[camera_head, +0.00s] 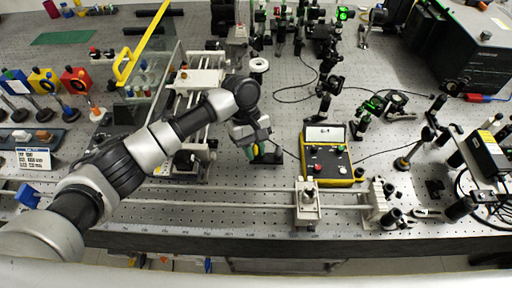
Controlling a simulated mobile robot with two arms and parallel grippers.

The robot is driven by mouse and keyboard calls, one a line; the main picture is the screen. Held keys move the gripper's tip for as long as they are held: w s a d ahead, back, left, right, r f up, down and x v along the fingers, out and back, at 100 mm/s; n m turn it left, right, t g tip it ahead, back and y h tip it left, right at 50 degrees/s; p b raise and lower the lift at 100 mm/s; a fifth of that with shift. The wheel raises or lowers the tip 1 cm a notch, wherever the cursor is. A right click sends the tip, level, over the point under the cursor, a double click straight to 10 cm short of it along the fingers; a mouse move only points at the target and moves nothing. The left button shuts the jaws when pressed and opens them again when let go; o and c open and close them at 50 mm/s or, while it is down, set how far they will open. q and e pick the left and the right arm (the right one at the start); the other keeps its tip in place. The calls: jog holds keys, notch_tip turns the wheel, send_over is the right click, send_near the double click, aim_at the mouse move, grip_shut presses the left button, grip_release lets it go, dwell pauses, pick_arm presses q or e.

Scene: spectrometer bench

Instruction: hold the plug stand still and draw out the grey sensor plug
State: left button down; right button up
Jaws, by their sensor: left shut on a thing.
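My left arm reaches in from the left, and my left gripper (259,147) points down at a small dark stand, which I take for the plug stand (272,157), on the perforated bench top. The gripper is shut on it, with green and yellow showing around the fingers. The gripper and wrist hide much of the stand. I cannot make out the grey sensor plug; it is hidden or too small to tell. A thin dark cable runs from beside the stand to the right. My right gripper is not in view.
A yellow control box (328,155) stands close to the right of the stand. A white-framed rail assembly (196,78) is behind my forearm. A long rail (250,193) runs along the front. Optical posts and a black instrument (470,55) fill the right. Bare bench lies behind the stand.

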pick_arm(q)
jog(key=shift+w+a+f, duration=0.35)
jog(key=shift+a+f, duration=0.3)
jog(key=shift+f, duration=0.05)
jog(key=shift+a+f, duration=0.1)
dwell(0.6)
jog(key=shift+p, duration=0.45)
dwell(0.3)
jog(key=shift+p, duration=0.6)
dwell(0.8)
